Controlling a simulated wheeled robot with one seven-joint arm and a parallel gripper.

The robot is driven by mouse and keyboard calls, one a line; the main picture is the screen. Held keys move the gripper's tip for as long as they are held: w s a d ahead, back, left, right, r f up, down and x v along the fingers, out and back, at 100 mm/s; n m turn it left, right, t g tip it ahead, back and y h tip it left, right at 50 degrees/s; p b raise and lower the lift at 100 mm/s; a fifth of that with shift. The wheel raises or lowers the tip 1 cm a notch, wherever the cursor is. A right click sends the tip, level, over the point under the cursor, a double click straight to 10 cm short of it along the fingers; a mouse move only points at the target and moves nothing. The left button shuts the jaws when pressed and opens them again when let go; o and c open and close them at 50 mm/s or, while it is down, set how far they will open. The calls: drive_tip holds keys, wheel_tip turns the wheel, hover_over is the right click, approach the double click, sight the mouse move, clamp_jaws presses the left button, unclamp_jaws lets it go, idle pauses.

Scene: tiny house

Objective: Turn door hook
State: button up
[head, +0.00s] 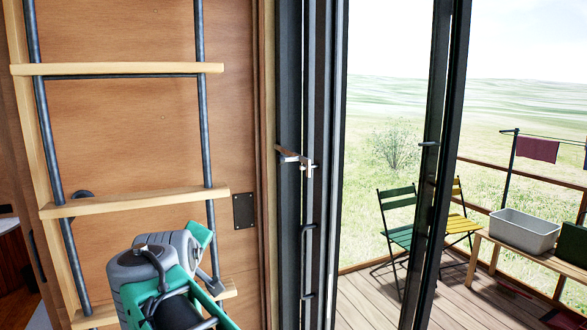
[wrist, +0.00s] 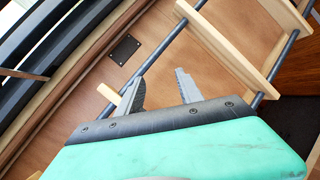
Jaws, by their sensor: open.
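The door hook (head: 296,159) is a small metal latch at mid-height on the dark door frame, right of the wood panel. It sticks out sideways, with a short upright piece at its right end. In the wrist view a thin brownish bar (wrist: 22,75) at the left edge may be the hook; I cannot tell. My gripper (wrist: 162,84) is open, with nothing visible between its two grey fingers. In the head view my green and grey arm end is low and left of the hook, in front of the ladder, apart from the hook. The fingertips are hard to make out there.
A ladder with wooden rungs (head: 130,205) and dark metal rails stands against the wood panel, close to my gripper. A dark plate (head: 243,211) sits on the panel. The door handle (head: 308,262) is below the hook. Outside are a green chair (head: 396,235) and a grey tub (head: 522,232).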

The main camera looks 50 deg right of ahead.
drive_tip(key=s+d+r+h, duration=0.2)
drive_tip(key=d+r+h, duration=0.2)
drive_tip(key=d+r, duration=0.35)
drive_tip(key=g+h+b, duration=0.1)
drive_tip(key=g+h, duration=0.3)
drive_tip(key=h, duration=0.1)
approach(286, 160)
drive_tip(key=x, duration=0.3)
drive_tip(key=p+x, duration=0.1)
drive_tip(key=x, duration=0.6)
drive_tip(key=shift+d+p, duration=0.1)
drive_tip(key=shift+p, duration=0.2)
drive_tip(key=shift+w+d, duration=0.15)
drive_tip(key=shift+d, duration=0.15)
clamp_jaws()
